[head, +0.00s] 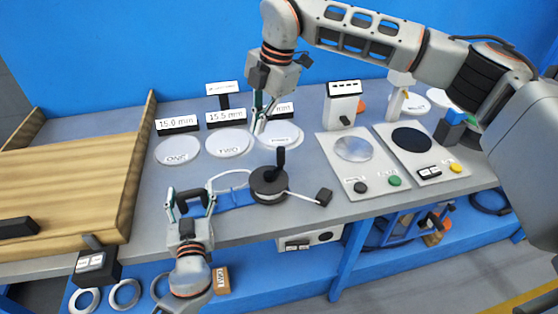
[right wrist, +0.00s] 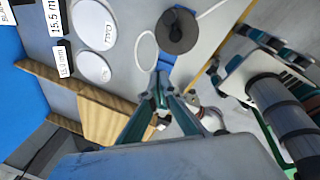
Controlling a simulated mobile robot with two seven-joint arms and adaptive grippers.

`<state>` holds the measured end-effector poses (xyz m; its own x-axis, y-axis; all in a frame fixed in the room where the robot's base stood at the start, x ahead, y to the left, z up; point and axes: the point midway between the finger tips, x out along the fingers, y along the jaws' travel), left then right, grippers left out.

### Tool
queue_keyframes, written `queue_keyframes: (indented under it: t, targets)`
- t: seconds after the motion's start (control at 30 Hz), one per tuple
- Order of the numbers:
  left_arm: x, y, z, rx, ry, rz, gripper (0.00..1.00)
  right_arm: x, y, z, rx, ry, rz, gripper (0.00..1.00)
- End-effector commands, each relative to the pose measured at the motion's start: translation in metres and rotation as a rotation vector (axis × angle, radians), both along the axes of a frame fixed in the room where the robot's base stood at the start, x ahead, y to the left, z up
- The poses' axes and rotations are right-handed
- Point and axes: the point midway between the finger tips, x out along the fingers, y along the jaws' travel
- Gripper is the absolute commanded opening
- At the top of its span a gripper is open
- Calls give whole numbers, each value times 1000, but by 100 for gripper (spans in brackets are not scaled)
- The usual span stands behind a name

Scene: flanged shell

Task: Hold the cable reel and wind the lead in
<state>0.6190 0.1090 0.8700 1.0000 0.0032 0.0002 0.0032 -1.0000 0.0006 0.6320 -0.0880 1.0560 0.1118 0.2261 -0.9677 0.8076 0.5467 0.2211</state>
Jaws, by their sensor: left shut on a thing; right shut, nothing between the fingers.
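The cable reel (head: 268,184) is a dark round drum with an upright crank knob (head: 280,157), resting at the middle of the grey bench. A blue arm (head: 236,197) runs left from it to a black handle (head: 182,200). My left gripper (head: 192,200) is shut on this handle. A white lead (head: 228,173) loops behind the reel, and a black plug (head: 323,196) lies to its right. My right gripper (head: 262,117) is shut and empty, above and behind the reel, over the white discs. The right wrist view shows its fingertips (right wrist: 161,92) apart from the reel (right wrist: 176,31).
White discs (head: 178,150) with length signs (head: 177,125) stand behind. Two panels with buttons (head: 357,163) (head: 418,150) are at right. A wooden board (head: 70,190) lies at left. A small black box (head: 96,266) is at the front left edge. A lower blue shelf holds rings (head: 125,293).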

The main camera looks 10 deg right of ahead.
Motion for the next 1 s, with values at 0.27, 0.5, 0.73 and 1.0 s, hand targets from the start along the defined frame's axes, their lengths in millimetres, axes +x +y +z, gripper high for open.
queue_keyframes:
  t: [0.27, 0.5, 0.73, 1.0]
  targets:
    - [-1, -2, -1, -4, 3, -4, 9, 27, -12, 6, 143, 107, -552, 0]
    - [-1, -2, -1, -3, 3, -4, 9, 45, -23, 9, 240, 200, -926, 0]
    - [-1, -2, -1, -2, 3, -4, 9, 51, -28, 8, 277, 241, -1069, 0]
    - [-1, -2, -1, -2, 3, -4, 9, 51, -29, -15, 278, 247, -1079, 0]
